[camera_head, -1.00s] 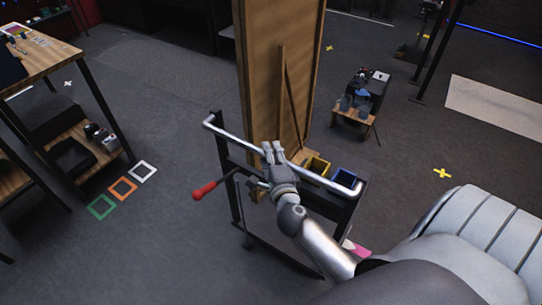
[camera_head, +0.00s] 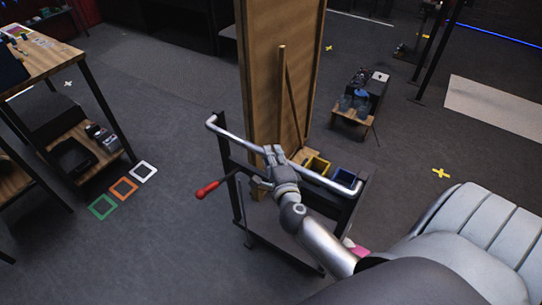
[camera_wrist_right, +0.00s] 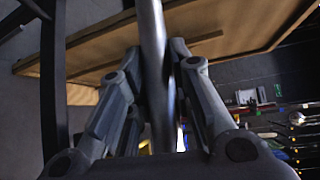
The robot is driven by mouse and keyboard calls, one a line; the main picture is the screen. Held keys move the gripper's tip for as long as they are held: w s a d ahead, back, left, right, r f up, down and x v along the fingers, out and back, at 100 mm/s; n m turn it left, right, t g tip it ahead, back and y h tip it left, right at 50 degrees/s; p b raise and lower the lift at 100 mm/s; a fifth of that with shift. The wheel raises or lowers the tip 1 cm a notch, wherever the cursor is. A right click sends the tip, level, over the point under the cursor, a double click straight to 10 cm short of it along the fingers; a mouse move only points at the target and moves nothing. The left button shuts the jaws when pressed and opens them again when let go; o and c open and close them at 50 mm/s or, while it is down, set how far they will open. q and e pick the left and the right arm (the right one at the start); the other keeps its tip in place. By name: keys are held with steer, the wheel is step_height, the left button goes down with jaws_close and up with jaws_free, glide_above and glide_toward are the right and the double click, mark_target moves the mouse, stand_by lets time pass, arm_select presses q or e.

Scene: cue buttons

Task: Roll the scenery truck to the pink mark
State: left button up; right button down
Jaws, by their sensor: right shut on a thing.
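The scenery truck (camera_head: 233,172) is a dark-framed cart with a tall wooden flat (camera_head: 265,70) standing on it and a silver push bar across its near side. My right gripper (camera_head: 274,154) is shut on the push bar near its middle. In the right wrist view the fingers (camera_wrist_right: 156,65) lie on both sides of the bar (camera_wrist_right: 153,35). A pink patch (camera_head: 361,252) shows by the truck's lower right, partly hidden by my right arm; I cannot tell whether it is the floor mark. My left gripper is not in view.
Green (camera_head: 103,207), orange (camera_head: 124,188) and white (camera_head: 144,171) square outlines lie on the floor beside a left table. A small stand (camera_head: 355,115) is beyond, with a yellow cross (camera_head: 440,174) on open floor.

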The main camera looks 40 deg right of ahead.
steer(key=shift+d, duration=0.25)
steer(key=c, duration=1.3)
jaws_free()
steer(key=shift+a, duration=0.1)
steer(key=shift+s+a, duration=0.2)
steer(key=shift+s, duration=0.15)
steer(key=v, duration=1.1)
